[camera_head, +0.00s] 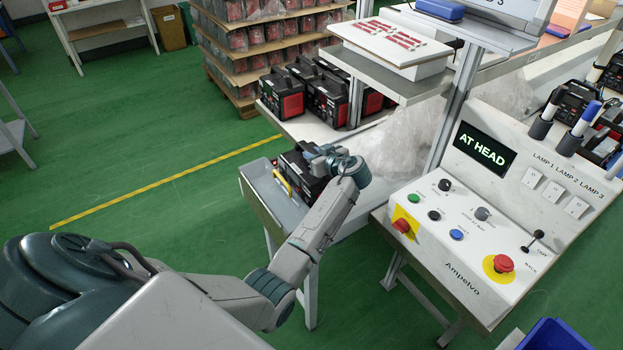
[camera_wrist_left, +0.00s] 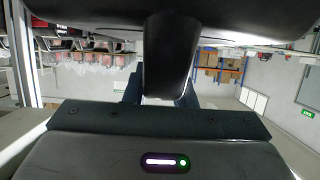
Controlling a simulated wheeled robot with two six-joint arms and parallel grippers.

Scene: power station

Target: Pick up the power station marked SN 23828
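A black power station (camera_head: 292,164) stands on the near end of the grey-white table, with my left gripper (camera_head: 318,160) at its top. The arm and wrist cover much of it. No serial number is legible, so I cannot tell whether it is SN 23828. In the left wrist view, a dark upright part (camera_wrist_left: 170,60) fills the middle in front of a dark mass along the top edge. I cannot tell whether the fingers are closed on a handle. Several more black and red power stations (camera_head: 284,95) stand farther back on the table. My right gripper is not in view.
A grey tray edge (camera_head: 268,190) lies beside the near power station. A control panel (camera_head: 470,215) reading "AT HEAD" stands close on the right.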

